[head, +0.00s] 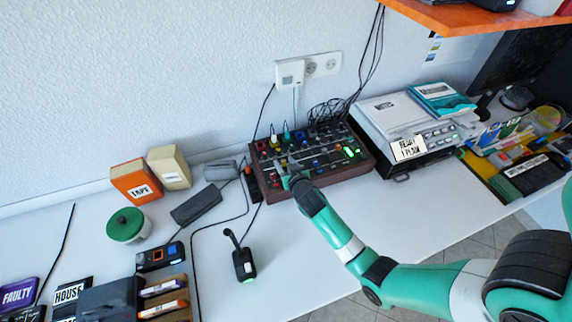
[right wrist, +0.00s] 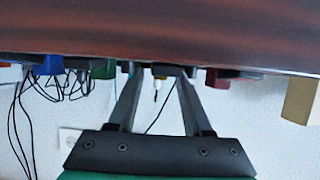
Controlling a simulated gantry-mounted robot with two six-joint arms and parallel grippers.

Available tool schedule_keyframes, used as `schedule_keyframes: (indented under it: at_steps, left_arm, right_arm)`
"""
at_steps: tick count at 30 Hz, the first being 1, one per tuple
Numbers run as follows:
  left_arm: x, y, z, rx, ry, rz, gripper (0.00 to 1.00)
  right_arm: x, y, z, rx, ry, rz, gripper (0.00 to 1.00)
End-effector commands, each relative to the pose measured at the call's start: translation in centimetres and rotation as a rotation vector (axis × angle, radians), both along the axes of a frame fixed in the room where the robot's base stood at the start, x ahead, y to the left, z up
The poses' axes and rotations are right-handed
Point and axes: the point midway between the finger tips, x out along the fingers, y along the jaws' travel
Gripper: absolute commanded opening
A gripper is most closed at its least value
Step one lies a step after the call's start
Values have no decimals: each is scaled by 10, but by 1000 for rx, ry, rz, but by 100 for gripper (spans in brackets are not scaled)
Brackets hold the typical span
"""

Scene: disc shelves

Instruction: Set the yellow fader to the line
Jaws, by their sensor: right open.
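The mixer (head: 362,162), a dark-red console with coloured knobs and green lights, stands against the wall in the head view. My right gripper (head: 284,170) is over its left front part, the arm coming from the lower right. In the right wrist view the picture is upside down and the mixer's wooden edge (right wrist: 160,35) fills the top. My right gripper (right wrist: 159,72) is open there, its fingers apart at the panel. A small yellowish piece (right wrist: 157,76) shows between them; I cannot tell whether it is the yellow fader or a plug. The line is not discernible. My left gripper is out of view.
A grey device (head: 385,112) with a label stands right of the mixer. An orange box (head: 134,187) and a cream box (head: 171,162) stand left.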

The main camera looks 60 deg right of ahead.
Motion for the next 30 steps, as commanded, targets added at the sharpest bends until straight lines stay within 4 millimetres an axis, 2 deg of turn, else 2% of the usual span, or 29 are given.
schedule_keyframes:
  at_steps: [5, 12, 18, 30]
  left_arm:
    - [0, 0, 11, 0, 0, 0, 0]
    - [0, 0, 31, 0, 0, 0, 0]
    - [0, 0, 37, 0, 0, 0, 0]
    - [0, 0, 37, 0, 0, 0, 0]
  right_arm:
    - [-12, 13, 9, 0, 2, 2, 50]
    - [-50, 51, 32, 1, 2, 4, 50]
    - [-71, 72, 43, 0, 1, 3, 50]
    - [-76, 75, 44, 0, 0, 0, 50]
